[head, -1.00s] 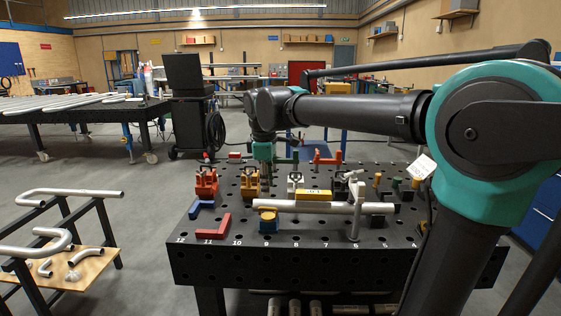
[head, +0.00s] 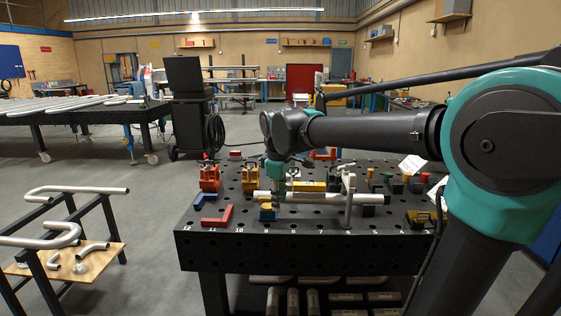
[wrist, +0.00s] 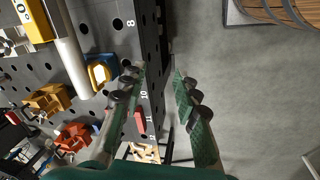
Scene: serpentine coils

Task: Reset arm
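My gripper (head: 276,188) hangs down from my arm over the front left part of the black perforated table (head: 320,257), in front of the left end of a grey pipe (head: 325,197). In the wrist view, my gripper's (wrist: 159,76) two green fingers with dark pads stand apart with nothing between them. Below them lie the table's edge and the floor. The grey pipe (wrist: 72,62) lies to the left of the fingers, apart from them. My arm stretches across the head view from the right.
A blue and yellow support (wrist: 101,72) sits near the left finger. Orange clamps (head: 209,178), a red angle piece (head: 218,217) and a grey upright clamp (head: 348,198) stand on the table. A rack with bent pipes (head: 60,236) stands at the left, with clear floor between.

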